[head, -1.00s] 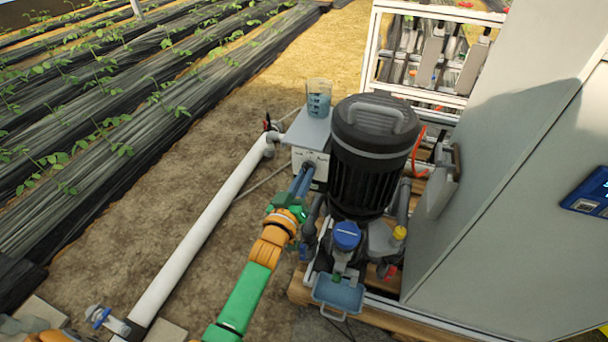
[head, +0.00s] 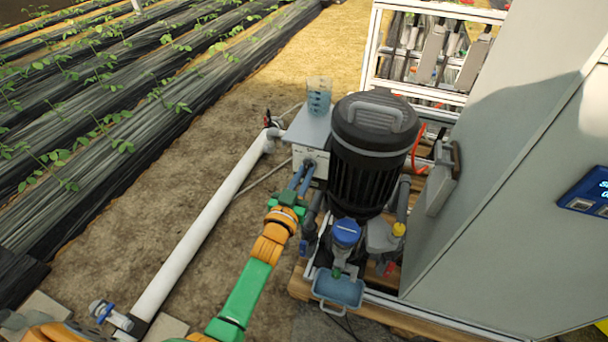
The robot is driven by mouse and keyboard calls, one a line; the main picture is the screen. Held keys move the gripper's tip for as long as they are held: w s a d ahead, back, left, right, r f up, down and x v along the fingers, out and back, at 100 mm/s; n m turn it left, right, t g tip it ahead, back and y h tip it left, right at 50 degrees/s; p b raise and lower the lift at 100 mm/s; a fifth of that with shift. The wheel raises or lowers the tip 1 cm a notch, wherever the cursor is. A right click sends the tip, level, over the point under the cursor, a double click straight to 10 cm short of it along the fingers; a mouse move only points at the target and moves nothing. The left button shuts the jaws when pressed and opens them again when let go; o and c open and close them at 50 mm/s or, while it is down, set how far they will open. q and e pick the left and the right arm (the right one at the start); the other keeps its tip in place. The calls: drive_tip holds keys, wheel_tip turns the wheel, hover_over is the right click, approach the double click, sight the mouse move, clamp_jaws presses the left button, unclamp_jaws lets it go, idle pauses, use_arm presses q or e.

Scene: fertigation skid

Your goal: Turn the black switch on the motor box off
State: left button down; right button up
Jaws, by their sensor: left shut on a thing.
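The motor box (head: 304,155) is a pale grey box on the left side of the big black motor (head: 366,170). My left arm, green and orange, reaches up to the box from below. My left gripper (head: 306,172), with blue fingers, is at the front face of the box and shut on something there. The black switch is hidden behind the fingers, so I cannot see which way it points.
A beaker of blue liquid (head: 319,97) stands on the grey lid over the box, close above my gripper. A blue-capped filter (head: 346,233) and tray (head: 339,290) are below right. A grey cabinet (head: 500,190) fills the right. A white pipe (head: 205,220) runs at left.

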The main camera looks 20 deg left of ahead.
use_arm(q)
drive_tip(key=c, duration=0.9)
unclamp_jaws()
drive_tip(key=s+p, duration=0.1)
drive_tip(key=s, duration=0.6)
drive_tip(key=shift+a, duration=0.1)
